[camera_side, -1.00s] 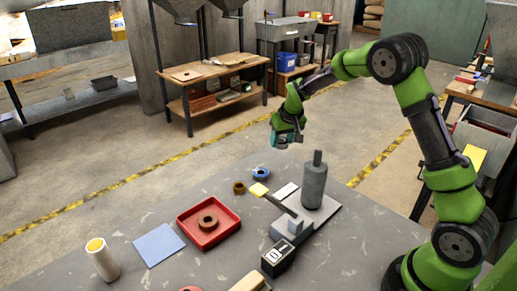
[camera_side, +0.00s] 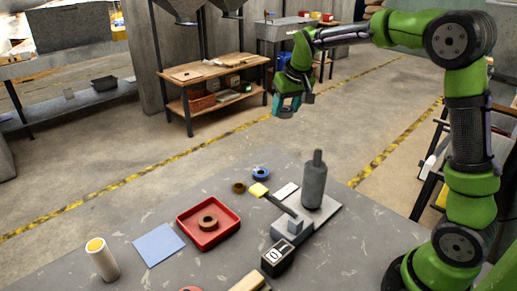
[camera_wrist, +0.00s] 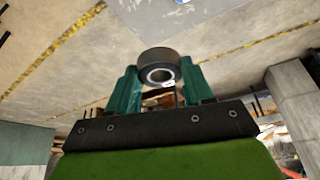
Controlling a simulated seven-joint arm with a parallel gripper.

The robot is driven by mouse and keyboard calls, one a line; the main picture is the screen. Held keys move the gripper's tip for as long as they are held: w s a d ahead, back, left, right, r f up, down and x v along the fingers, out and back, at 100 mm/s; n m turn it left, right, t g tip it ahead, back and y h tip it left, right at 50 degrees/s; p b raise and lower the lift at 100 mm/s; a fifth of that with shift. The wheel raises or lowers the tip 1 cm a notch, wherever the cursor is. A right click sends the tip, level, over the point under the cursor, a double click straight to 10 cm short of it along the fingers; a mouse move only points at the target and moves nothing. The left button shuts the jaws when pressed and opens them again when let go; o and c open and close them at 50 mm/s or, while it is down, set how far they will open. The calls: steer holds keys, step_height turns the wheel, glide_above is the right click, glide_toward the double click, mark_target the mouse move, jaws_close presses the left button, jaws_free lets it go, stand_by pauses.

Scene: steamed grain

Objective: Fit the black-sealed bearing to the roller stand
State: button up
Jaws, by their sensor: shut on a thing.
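My gripper (camera_side: 287,106) is raised beyond the far edge of the table, high and to the left of the roller stand. In the wrist view my gripper (camera_wrist: 160,88) is shut on a dark-faced bearing (camera_wrist: 160,58) with a pale metal bore, held between the teal fingers. The roller stand has a grey base plate (camera_side: 327,217) on the table, with an upright grey roller (camera_side: 314,183) topped by a thinner stub.
A red tray (camera_side: 190,229) holds a brown ring (camera_side: 208,221). A blue ring (camera_side: 261,174) and a small brown ring (camera_side: 239,188) lie near it. A black counter box (camera_side: 278,257), a blue sheet (camera_side: 159,244) and a white cup (camera_side: 101,259) are on the table.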

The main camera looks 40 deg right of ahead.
steer(key=s+a+r, duration=0.4)
steer(key=s+r, duration=0.1)
steer(key=s, duration=0.4)
glide_above(319, 150)
steer(key=shift+s+a+f, duration=0.15)
steer(key=shift+s+f, duration=0.15)
steer(key=shift+f, duration=0.15)
steer(key=shift+s+f, duration=0.1)
steer(key=shift+f, duration=2.4)
steer(key=shift+f, duration=1.5)
steer(key=o, duration=1.2)
steer(key=shift+o, duration=0.2)
